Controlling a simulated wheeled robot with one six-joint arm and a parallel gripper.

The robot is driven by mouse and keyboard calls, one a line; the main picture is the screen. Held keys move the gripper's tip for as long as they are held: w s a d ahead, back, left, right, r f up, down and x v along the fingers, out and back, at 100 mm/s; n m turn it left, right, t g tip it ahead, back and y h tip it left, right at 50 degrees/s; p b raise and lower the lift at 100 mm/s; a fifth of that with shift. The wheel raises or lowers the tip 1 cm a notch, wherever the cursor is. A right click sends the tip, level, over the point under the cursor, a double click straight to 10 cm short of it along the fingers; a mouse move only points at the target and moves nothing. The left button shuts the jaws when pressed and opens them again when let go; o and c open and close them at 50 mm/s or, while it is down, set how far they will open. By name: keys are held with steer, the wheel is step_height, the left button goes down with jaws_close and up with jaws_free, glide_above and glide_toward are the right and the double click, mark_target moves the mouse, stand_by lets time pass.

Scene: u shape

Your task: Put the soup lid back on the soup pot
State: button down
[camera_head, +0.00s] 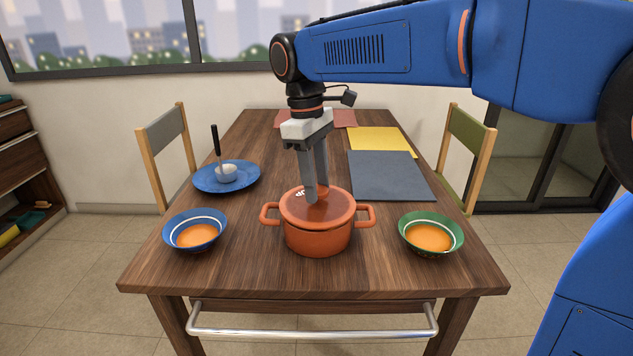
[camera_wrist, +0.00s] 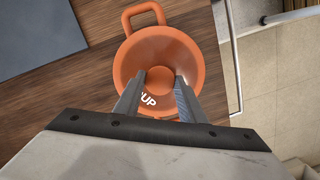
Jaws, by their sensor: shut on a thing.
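The orange soup pot (camera_head: 318,240) stands upright on the near middle of the wooden table, a handle on each side. The soup lid (camera_head: 335,208), reddish-orange with white lettering, lies over the pot's mouth and looks about level. I cannot tell whether it touches the rim all round. My gripper (camera_head: 314,198) points down over the lid's middle. In the wrist view the fingers (camera_wrist: 161,82) are on either side of the lid's centre, shut on the lid (camera_wrist: 160,45). One pot handle (camera_wrist: 144,15) shows in the wrist view.
A blue bowl (camera_head: 195,232) and a green bowl (camera_head: 431,235) of orange soup flank the pot. A ladle (camera_head: 217,150) rests on a blue plate (camera_head: 250,183) behind left. Grey (camera_head: 390,178) and yellow (camera_head: 382,141) mats lie right. A metal rail (camera_head: 315,332) runs along the table's front.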

steer(key=shift+f, duration=0.45)
stand_by(0.4)
steer(key=c, duration=1.1)
jaws_free()
steer(key=shift+r, duration=0.1)
steer(key=shift+r, duration=3.9)
